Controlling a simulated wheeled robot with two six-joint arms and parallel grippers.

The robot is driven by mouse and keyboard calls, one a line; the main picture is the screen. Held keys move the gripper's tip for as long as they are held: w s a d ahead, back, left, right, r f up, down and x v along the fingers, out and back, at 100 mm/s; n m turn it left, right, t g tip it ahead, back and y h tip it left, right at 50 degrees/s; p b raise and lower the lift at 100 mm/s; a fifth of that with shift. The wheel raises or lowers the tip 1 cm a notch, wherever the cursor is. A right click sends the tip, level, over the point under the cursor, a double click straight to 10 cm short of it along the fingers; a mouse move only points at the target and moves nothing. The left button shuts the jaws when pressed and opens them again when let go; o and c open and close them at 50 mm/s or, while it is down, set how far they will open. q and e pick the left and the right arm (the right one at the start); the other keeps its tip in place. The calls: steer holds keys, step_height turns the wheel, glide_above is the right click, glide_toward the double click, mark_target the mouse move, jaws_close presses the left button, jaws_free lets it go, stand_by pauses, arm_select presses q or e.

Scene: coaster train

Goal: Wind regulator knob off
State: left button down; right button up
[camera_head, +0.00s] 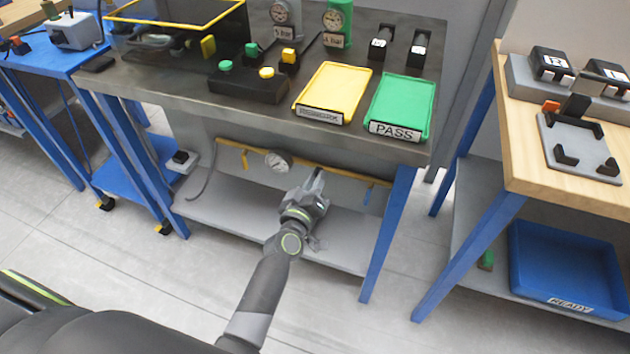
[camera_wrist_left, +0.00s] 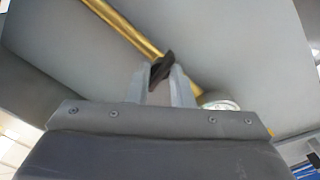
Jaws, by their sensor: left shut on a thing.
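The regulator knob (camera_wrist_left: 161,70) is a small dark piece beside the yellow pipe (camera_wrist_left: 140,35) in the left wrist view. My left gripper (camera_wrist_left: 160,82) is shut on it, one grey finger on each side. In the head view my left gripper (camera_head: 315,182) reaches under the middle table, in front of the pipe (camera_head: 325,170), and hides the knob. A round pressure gauge (camera_head: 278,161) sits on the pipe just left of the gripper; part of it shows in the wrist view (camera_wrist_left: 216,101). My right gripper is not in view.
The grey lower shelf (camera_head: 235,208) lies below the pipe, and blue table legs (camera_head: 388,235) stand to the right. Yellow and green trays (camera_head: 402,104) lie on the tabletop above. A blue bin (camera_head: 565,270) stands under the wooden table. The floor in front is clear.

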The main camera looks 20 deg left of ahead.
arm_select(q)
steer(key=shift+n, duration=7.7)
steer(key=c, duration=1.3)
jaws_free()
steer(key=shift+f, duration=0.1)
